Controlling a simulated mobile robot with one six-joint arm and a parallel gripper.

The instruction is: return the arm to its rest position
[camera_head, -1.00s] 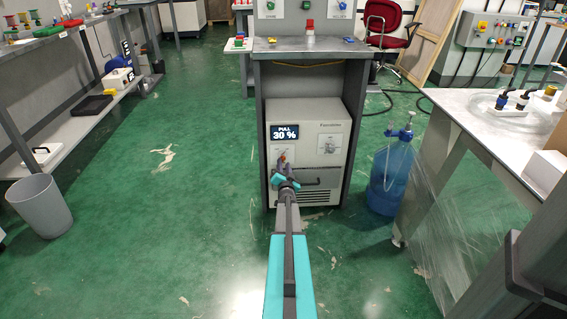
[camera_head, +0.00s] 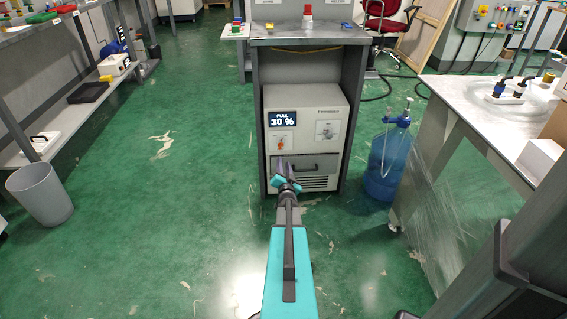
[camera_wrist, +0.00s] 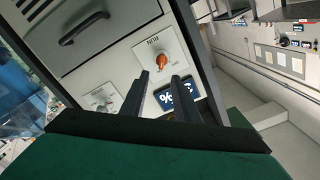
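My arm stretches forward from the bottom of the head view, with a teal link towards me. My gripper (camera_head: 282,165) is in front of the grey machine (camera_head: 335,104), below its left dial panel. In the wrist view the two dark fingers of my gripper (camera_wrist: 160,82) stand apart with nothing between them. The orange knob (camera_wrist: 161,60) on its white plate lies just beyond the fingertips, clear of them. The display is partly hidden by a finger in the wrist view.
The machine stands under a grey bench (camera_head: 309,33), between its legs. A blue water bottle (camera_head: 383,167) stands to the right, near a grey table (camera_head: 455,88). A grey bin (camera_head: 40,194) and shelving are at the left. Green floor is open left of the arm.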

